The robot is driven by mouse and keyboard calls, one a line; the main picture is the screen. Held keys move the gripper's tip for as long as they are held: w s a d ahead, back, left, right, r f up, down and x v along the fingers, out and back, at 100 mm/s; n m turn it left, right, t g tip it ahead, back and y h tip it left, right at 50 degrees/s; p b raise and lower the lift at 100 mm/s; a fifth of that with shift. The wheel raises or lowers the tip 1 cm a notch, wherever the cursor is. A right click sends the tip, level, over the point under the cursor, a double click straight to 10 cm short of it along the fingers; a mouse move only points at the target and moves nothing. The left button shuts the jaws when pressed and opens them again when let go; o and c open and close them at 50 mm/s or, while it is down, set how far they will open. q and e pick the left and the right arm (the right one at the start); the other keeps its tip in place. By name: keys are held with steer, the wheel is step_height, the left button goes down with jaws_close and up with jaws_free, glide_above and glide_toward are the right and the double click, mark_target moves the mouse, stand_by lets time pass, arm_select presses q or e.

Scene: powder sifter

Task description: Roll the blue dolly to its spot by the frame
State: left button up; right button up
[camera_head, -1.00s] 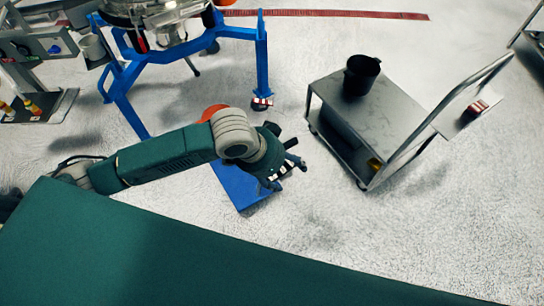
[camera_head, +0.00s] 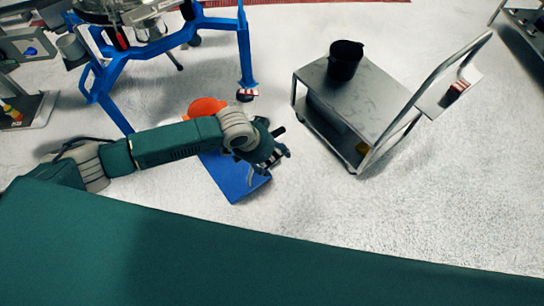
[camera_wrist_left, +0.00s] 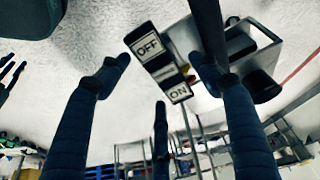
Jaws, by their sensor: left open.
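The blue dolly (camera_head: 237,180) is a low flat platform on the floor, partly hidden under my left arm in the head view. An orange rounded object (camera_head: 207,106) shows at its far edge, behind the arm. The blue frame (camera_head: 150,47) stands on legs at the upper left, beyond the dolly. My left gripper (camera_head: 277,150) is over the dolly's right side; I cannot tell whether it touches anything. Its dark fingers are spread apart in the left wrist view (camera_wrist_left: 160,95), with an OFF/ON plate (camera_wrist_left: 158,62) between them. Dark prongs at that view's left edge may be my right gripper (camera_wrist_left: 12,78).
A grey cart (camera_head: 360,95) with a black bucket (camera_head: 345,60) and a raised handle stands to the right. A control panel (camera_head: 30,48) and a low metal base are at the far left. Pale floor is clear between the dolly and the cart.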

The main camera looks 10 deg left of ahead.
arm_select(q)
steer(key=shift+w+d+f, duration=0.1)
steer(key=shift+f, duration=0.3)
steer(key=shift+c, duration=0.5)
jaws_close()
steer(key=shift+w+a, duration=1.6)
steer(key=shift+a, duration=0.1)
steer(key=shift+w+a+b, duration=0.6)
steer(key=shift+w+a, duration=0.5)
steer(key=shift+a, duration=0.1)
steer(key=w+a+b, duration=0.5)
steer(key=w+a, duration=0.3)
steer(key=a, duration=0.1)
steer(key=shift+w+r, duration=0.1)
steer(key=shift+r, duration=0.05)
